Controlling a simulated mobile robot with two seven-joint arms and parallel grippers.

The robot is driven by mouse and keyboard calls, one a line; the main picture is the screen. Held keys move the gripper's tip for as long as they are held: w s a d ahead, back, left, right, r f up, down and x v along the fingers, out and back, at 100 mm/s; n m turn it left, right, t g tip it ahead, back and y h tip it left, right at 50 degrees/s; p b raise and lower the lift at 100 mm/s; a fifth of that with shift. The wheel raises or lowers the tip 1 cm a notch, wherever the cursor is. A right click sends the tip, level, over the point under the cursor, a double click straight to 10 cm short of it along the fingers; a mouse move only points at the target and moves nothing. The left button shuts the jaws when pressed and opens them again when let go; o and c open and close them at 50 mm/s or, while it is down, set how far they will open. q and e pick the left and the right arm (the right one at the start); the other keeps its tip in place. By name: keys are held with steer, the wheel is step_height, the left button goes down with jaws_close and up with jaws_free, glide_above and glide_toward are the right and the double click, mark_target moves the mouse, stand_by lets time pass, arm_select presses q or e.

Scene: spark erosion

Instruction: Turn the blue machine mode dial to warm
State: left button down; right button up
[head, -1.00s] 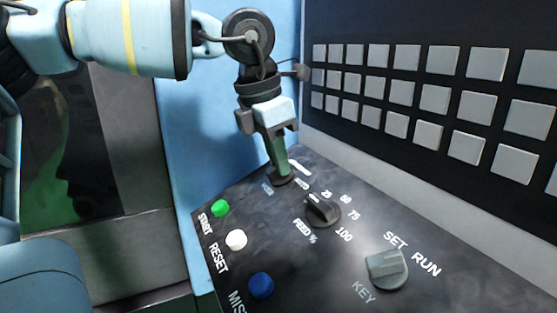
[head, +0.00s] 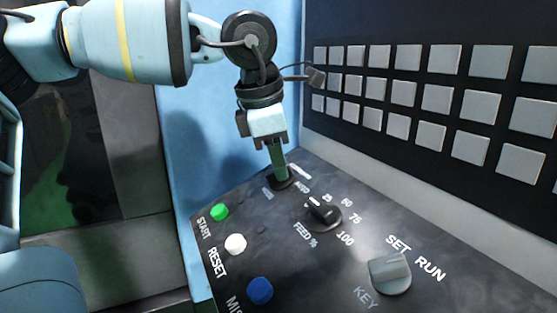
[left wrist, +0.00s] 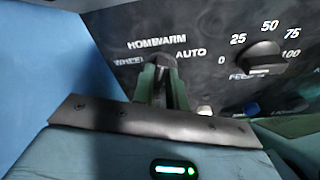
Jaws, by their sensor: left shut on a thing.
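The mode dial (head: 281,182) is a dark knob at the far corner of the black control panel. In the left wrist view the dial (left wrist: 160,59) has the labels WHEEL, HOME, WARM and AUTO around it. My left gripper (head: 279,172) points down at the dial with its greenish fingers shut on it. In the left wrist view the left gripper (left wrist: 162,70) covers much of the knob, so I cannot tell exactly which label it points to. My right gripper is not in view.
The FEED % dial (head: 322,212) stands close beside the mode dial. The grey KEY switch (head: 390,272) is nearer, with green START (head: 219,212), white RESET (head: 235,244) and blue (head: 260,290) buttons at left. A keypad wall (head: 400,90) rises behind; a blue wall (head: 200,120) is left.

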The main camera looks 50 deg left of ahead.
mark_target(268, 196)
arm_select(q)
steer(key=c, duration=1.4)
jaws_free()
steer(key=v, duration=0.8)
steer(key=shift+f, duration=0.1)
